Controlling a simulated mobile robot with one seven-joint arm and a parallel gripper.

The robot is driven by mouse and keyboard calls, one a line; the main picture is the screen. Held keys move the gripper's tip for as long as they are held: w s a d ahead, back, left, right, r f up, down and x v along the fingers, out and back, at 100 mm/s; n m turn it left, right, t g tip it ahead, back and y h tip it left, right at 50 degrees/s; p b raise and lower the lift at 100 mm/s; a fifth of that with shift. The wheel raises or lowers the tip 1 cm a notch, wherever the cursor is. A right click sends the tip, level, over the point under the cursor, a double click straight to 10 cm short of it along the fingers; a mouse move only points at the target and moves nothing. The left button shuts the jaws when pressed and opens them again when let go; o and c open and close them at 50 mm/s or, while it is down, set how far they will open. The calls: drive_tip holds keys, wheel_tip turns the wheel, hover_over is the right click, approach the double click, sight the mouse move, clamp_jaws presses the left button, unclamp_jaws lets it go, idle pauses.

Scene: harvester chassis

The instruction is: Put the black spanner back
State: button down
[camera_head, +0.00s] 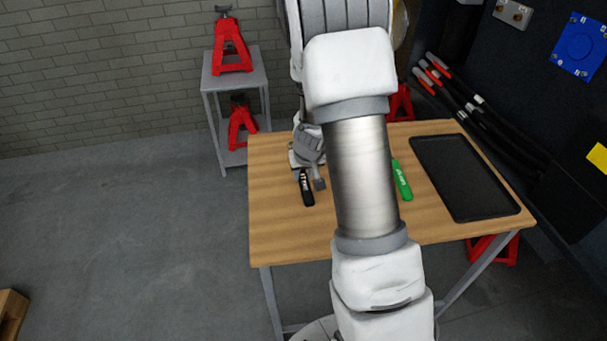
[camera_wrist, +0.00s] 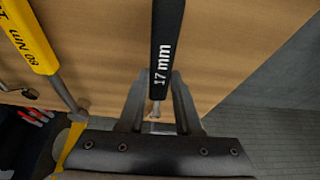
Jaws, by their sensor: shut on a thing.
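The black spanner (camera_head: 306,187), marked "17 mm", shows at the left part of the wooden table in the head view. In the wrist view the black spanner (camera_wrist: 166,45) points away from my gripper (camera_wrist: 157,100), its thin metal end between the two fingers. My gripper is shut on it.
A yellow tool (camera_wrist: 32,38) marked "80 Nm" lies left in the wrist view. On the table (camera_head: 275,220) are a green-handled tool (camera_head: 402,181) and an empty-looking black tray (camera_head: 465,178). Red jack stands (camera_head: 231,48) are behind left. The table's front left is bare.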

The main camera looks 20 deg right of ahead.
drive_tip(key=shift+f, duration=0.2)
drive_tip(key=c, duration=0.5)
unclamp_jaws()
drive_tip(key=p+v, duration=0.6)
drive_tip(key=v, duration=1.1)
drive_tip(key=shift+r+p, duration=0.2)
drive_tip(key=shift+p, duration=0.15)
drive_tip(key=shift+a, duration=0.1)
